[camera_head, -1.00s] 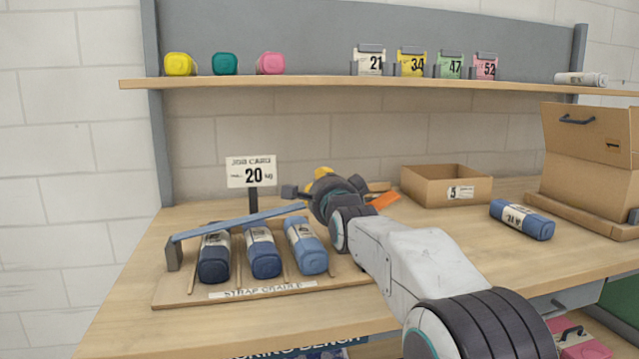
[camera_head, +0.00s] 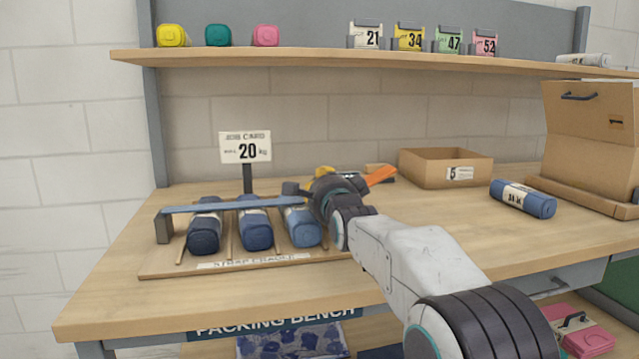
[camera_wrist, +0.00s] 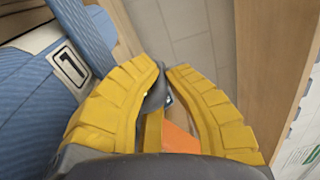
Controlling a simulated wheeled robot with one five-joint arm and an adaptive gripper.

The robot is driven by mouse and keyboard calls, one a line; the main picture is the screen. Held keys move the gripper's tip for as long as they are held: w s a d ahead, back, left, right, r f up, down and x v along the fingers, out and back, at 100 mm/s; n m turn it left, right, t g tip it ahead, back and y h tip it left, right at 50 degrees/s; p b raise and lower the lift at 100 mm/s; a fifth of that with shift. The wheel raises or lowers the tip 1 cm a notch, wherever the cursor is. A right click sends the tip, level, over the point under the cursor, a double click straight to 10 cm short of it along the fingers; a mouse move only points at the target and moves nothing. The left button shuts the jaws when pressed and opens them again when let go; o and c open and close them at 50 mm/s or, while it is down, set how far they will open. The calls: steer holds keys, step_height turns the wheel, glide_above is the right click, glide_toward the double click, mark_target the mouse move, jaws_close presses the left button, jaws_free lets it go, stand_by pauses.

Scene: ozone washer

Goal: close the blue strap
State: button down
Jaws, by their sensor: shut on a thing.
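The blue strap (camera_head: 230,204) runs from a grey block (camera_head: 163,228) at the left of the strap cradle (camera_head: 155,268) to my gripper (camera_head: 325,174). It lies nearly level across the tops of three blue rolls, the left (camera_head: 205,232), middle (camera_head: 255,229) and right (camera_head: 301,226). Whether it touches them is unclear. My wrist hides its far end in the head view. In the wrist view, my yellow-fingered gripper (camera_wrist: 163,76) is shut on a dark piece between the fingertips, apparently the strap's end. Blue fabric (camera_wrist: 32,95) with a label fills that view's left.
A job card reading 20 kg (camera_head: 245,147) stands behind the cradle. An orange piece (camera_head: 380,176) sits just beyond my gripper. A shelf (camera_head: 350,59) overhangs the back.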

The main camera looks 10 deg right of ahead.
steer(key=c, duration=1.4)
jaws_free()
steer(key=shift+w+d+f, duration=0.1)
steer(key=shift+f, duration=0.4)
steer(key=shift+c, duration=0.2)
steer(key=shift+o, duration=0.8)
steer(key=shift+r, duration=0.15)
steer(key=shift+s, duration=6.05)
steer(key=s+r+n+g+p, duration=0.1)
steer(key=s+n+g+p, duration=0.6)
steer(key=s+p, duration=0.8)
steer(key=s+r+n+g+p, duration=0.2)
steer(key=s+n+g+p, duration=0.5)
steer(key=s+n+p, duration=0.4)
steer(key=s+p, duration=0.5)
steer(key=s, duration=0.1)
steer(key=shift+s+r+n+g, duration=0.25)
steer(key=shift+n+g, duration=0.15)
